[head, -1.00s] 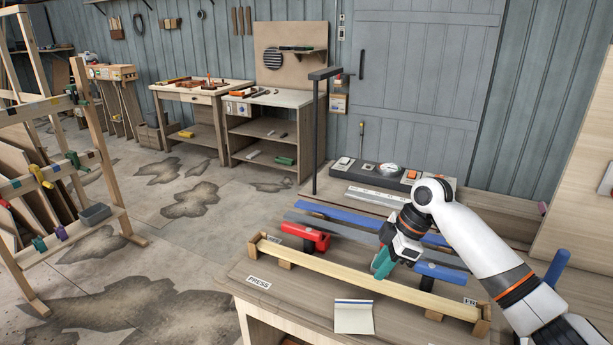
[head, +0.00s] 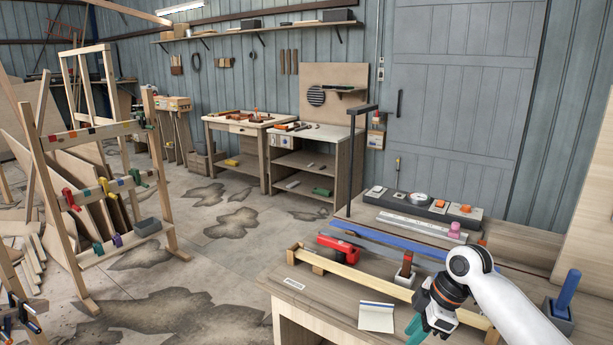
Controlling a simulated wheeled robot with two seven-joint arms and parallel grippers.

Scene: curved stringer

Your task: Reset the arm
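My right arm comes in from the lower right. Its gripper (head: 424,330), with teal fingers, hangs over the front right of the workbench (head: 300,303), near the bottom edge of the head view. I cannot tell whether its fingers are apart or closed, and I see nothing clearly held in it. My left gripper is not in view. A pale wooden strip (head: 350,274) lies along the bench between end blocks, partly hidden by my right arm. A red clamp (head: 338,248) sits at its left part. A red-topped dark block (head: 405,270) stands beside the strip.
A notepad (head: 376,317) lies at the bench front. Behind the strip are a blue bar (head: 388,238), a metal ruler (head: 418,225) and a control panel (head: 425,205). A dark post (head: 351,165) rises at the back. A clamp rack (head: 105,190) stands left; floor between is open.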

